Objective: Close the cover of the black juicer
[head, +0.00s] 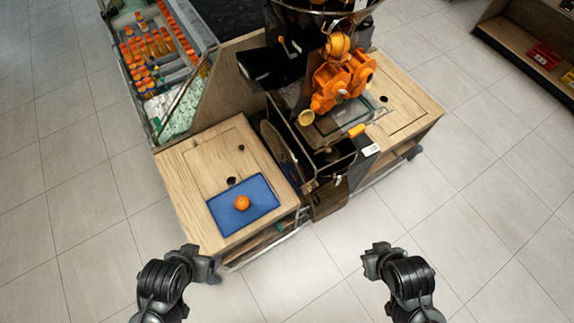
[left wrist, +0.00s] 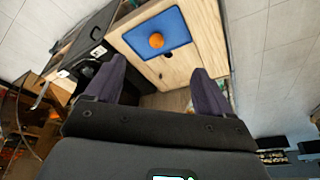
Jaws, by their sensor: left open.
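The black juicer (head: 295,70) stands at the top middle of the head view, with its orange pressing parts (head: 343,75) exposed. A dark panel (head: 281,150), apparently its cover, stands swung out on the left of its front; its exact hinge is hard to make out. My left gripper (head: 205,265) is at the lower left, short of the wooden counter and apart from the juicer. In the left wrist view its two fingers (left wrist: 158,68) are spread with nothing between them. My right gripper (head: 374,260) is at the lower right over the floor; its fingers are not clear.
A blue board (head: 262,205) with an orange (head: 242,202) on it lies on the left wooden counter (head: 185,165). A chilled case of bottles (head: 150,45) stands at the upper left. Tiled floor is clear in front. A shelf (head: 515,40) stands at the upper right.

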